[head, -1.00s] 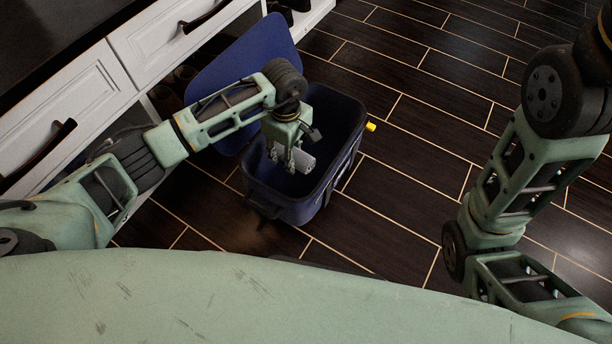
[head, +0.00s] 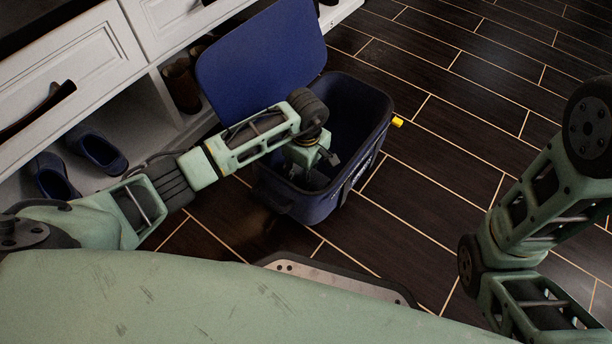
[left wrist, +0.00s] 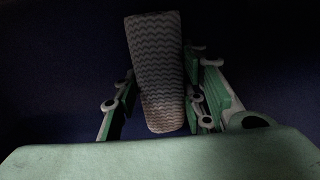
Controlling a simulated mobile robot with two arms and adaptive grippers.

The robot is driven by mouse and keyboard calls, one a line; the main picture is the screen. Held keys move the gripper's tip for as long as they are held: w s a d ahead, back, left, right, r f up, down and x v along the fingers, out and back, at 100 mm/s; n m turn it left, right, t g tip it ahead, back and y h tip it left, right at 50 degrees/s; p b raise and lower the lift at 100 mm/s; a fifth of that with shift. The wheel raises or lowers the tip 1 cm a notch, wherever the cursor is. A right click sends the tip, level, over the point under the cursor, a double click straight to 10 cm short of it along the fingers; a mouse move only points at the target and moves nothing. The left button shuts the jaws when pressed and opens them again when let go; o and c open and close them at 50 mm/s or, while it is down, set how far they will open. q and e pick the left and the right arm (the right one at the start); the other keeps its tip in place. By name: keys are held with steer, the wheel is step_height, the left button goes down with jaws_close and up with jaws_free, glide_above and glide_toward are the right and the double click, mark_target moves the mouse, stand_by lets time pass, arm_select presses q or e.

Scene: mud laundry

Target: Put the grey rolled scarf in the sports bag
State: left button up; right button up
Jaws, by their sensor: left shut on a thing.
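The sports bag (head: 338,202) is dark blue, with its lid (head: 262,62) raised open on the left, and stands on the floor. My left gripper (head: 308,176) reaches down inside the bag. In the left wrist view, my left gripper (left wrist: 160,100) is shut on the grey rolled scarf (left wrist: 156,62), which has a wavy zigzag pattern, with dark blue bag lining around it. In the head view the scarf is hidden by the gripper and the bag's shadow. My right arm is at the right edge; its gripper is out of view.
White drawers (head: 60,60) stand at the left, above an open shelf with dark blue shoes (head: 98,150) and brown boots (head: 182,88). A yellow piece (head: 397,122) sticks out from the bag's right side. The dark tiled floor right of the bag is clear.

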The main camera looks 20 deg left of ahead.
arm_select(q)
steer(key=shift+f, duration=0.15)
steer(key=o, duration=1.2)
step_height(320, 180, up, 12)
steer(key=p, duration=0.8)
